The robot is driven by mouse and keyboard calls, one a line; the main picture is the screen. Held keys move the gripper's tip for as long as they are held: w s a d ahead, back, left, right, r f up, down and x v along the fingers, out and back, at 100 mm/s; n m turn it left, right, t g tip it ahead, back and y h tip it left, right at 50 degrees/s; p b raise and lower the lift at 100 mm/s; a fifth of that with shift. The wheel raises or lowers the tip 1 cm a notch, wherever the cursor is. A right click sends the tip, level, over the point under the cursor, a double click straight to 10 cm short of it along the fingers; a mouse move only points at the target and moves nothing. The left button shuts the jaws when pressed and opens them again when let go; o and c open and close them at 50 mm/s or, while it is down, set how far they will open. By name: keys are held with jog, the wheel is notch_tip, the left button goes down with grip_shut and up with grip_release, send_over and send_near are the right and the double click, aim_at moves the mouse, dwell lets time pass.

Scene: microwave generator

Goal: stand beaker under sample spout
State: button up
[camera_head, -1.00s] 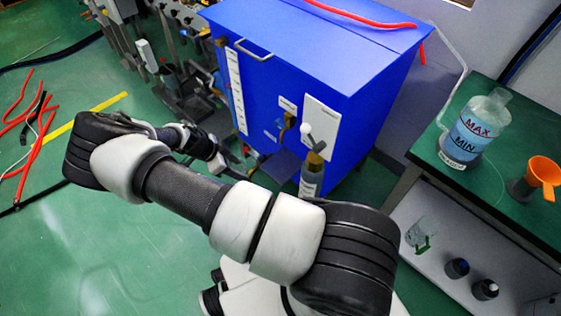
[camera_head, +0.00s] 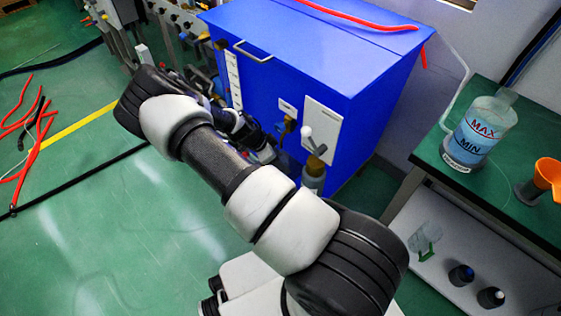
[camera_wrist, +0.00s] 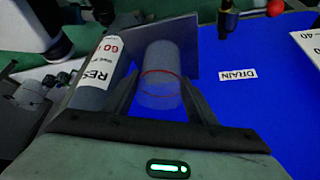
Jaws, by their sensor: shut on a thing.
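In the wrist view a clear beaker (camera_wrist: 160,72) with a red ring sits between my two fingers. My gripper (camera_wrist: 160,92) is shut on it. A grey cylinder with a white label (camera_wrist: 102,62) stands close on its left; I cannot tell if they touch. A dark nozzle (camera_wrist: 225,18) shows at the upper right, apart from the beaker; I cannot tell if it is the sample spout. In the head view a brass valve with a white lever (camera_head: 312,145) is on the blue cabinet's front.
The blue cabinet (camera_head: 290,70) fills the area ahead; its wall with a DRAIN label (camera_wrist: 237,74) is right of the beaker. A flat dark plate (camera_wrist: 185,32) lies behind the beaker. A bench with a MAX/MIN bottle (camera_head: 478,130) and orange funnel (camera_head: 546,173) stands right.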

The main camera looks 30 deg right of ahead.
jog(key=shift+f, duration=0.1)
jog(key=o, duration=1.1)
jog(key=shift+c, duration=0.2)
jog(key=s+a+r+n+t+y+p, duration=0.1)
jog(key=s+a+r+n+y, duration=0.3)
jog(key=r, duration=0.8)
jog(key=s+a+r+n+y+p, duration=0.15)
jog(key=a+r, duration=0.45)
jog(key=r, duration=0.7)
jog(key=s+a+r+n+t+y+p, duration=0.1)
jog(key=s+a+r+n, duration=0.3)
jog(key=r, duration=0.8)
jog(key=s+r+n+t, duration=0.4)
jog(key=s+r+n, duration=0.5)
jog(key=s+r, duration=0.4)
jog(key=shift+s+a+r, duration=0.15)
jog(key=shift+s, duration=0.1)
